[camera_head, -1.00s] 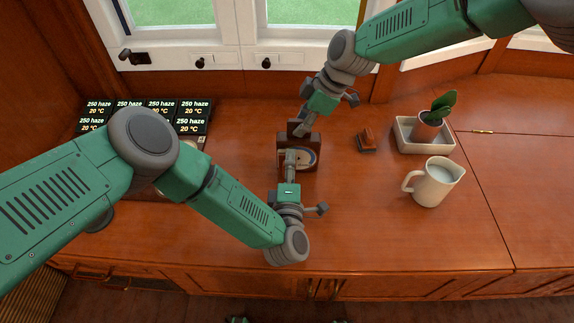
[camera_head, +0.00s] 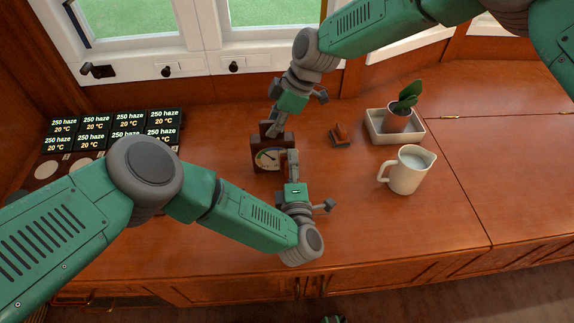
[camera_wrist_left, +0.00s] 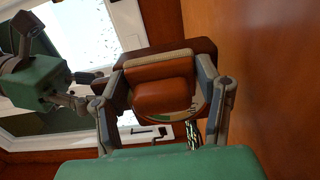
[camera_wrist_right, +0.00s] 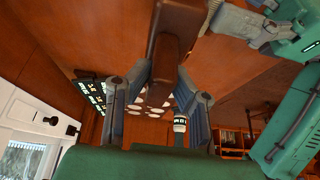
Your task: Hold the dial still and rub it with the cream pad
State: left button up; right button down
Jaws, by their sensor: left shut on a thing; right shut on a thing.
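The dial (camera_head: 268,159) has a pale round face in a dark wooden case and stands upright on the wooden counter. My right gripper (camera_head: 273,131) is shut on the top part of the case from behind; its wrist view shows the dark wooden case (camera_wrist_right: 170,45) between the fingers. My left gripper (camera_head: 292,158) is shut on the pad, a brown-orange block (camera_wrist_left: 165,95) with a cream layer (camera_wrist_left: 160,64), at the right side of the dial's front. In the left wrist view the pad hides much of the dial face. I cannot tell whether the cream layer touches it.
Further right are a cream jug (camera_head: 407,172) and a pale tray (camera_head: 424,136) with a potted plant (camera_head: 402,112). Several black display panels (camera_head: 128,120) stand at the left. The counter's front middle is clear.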

aim_at(261, 159)
pick_arm(q)
jog(key=shift+a, duration=0.1)
pick_arm(e)
jog(key=shift+s, duration=0.15)
pick_arm(q)
jog(key=shift+a, duration=3.7)
jog(key=shift+s, duration=3.05)
jog(key=shift+s, duration=0.15)
jog(key=shift+s, duration=1.35)
jog(key=shift+s, duration=0.1)
jog(key=s+r, duration=0.2)
jog(key=r, duration=0.5)
jog(key=s+r, duration=0.2)
jog(key=r, duration=0.5)
jog(key=shift+s, duration=0.4)
